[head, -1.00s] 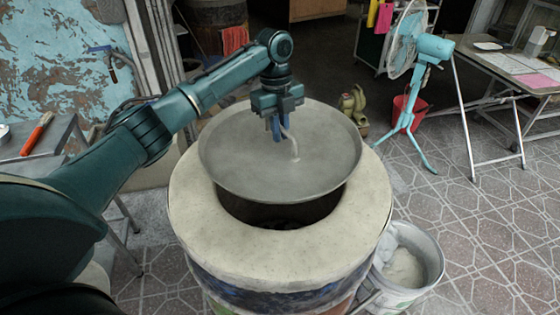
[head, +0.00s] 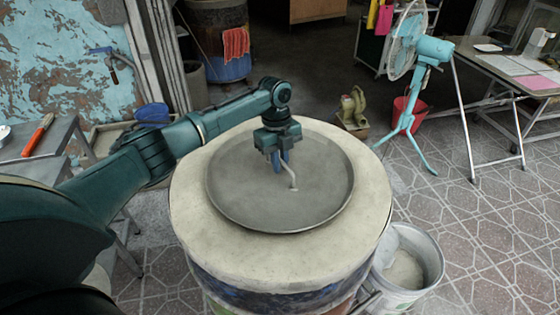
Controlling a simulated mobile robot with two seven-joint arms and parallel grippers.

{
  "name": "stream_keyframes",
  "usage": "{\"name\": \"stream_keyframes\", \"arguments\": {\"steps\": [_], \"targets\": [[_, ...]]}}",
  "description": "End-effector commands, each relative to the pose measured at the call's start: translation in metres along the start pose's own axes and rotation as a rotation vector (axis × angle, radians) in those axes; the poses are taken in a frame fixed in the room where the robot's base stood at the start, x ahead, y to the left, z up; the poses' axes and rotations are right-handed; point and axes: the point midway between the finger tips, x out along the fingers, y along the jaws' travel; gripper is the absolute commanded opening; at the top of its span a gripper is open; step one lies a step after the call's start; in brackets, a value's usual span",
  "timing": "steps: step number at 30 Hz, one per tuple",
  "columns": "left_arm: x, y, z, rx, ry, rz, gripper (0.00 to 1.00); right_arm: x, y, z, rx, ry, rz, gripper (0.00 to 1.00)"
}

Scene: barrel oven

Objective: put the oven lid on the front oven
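The oven lid (head: 279,205) is a round grey metal disc with a raised rim and a bent handle (head: 292,178) at its middle. It lies over the mouth of the front oven (head: 205,235), a barrel with a pale, thick top ring. The ring shows all round the lid and the dark opening is hidden. My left gripper (head: 279,165) is right at the handle, pointing down. Its fingers are close together beside the handle's upper end; whether they grip it is too small to tell. My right gripper is not in view.
A white bucket (head: 428,255) stands against the oven's right side. A teal fan (head: 420,60) and a red bucket (head: 409,113) stand behind right. A metal table (head: 50,140) with a brush is at left. Another barrel (head: 225,65) with an orange cloth is behind.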

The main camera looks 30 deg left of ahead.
Motion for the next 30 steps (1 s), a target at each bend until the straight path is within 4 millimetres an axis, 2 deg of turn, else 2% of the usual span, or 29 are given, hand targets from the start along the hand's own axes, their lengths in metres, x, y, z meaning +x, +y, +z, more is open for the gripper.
{"name": "stream_keyframes", "arguments": {"steps": [1, 7, 17, 20, 30], "targets": [[0.0, 0.0, 0.0, 0.0, 0.0, 0.001, 0.16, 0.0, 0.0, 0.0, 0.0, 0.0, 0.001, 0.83], [0.0, 0.0, 0.0, 0.0, 0.0, 0.0, 0.32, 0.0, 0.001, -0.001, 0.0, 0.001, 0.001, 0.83], [-0.007, 0.0, 0.0, 0.0, -0.001, -0.002, 0.32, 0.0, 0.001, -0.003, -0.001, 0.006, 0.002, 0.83], [-0.021, -0.001, 0.001, 0.0, -0.001, -0.004, 0.32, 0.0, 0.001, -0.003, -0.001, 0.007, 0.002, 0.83], [-0.091, -0.001, 0.0, 0.0, 0.0, -0.003, 0.32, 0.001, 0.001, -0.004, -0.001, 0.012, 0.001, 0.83]]}}
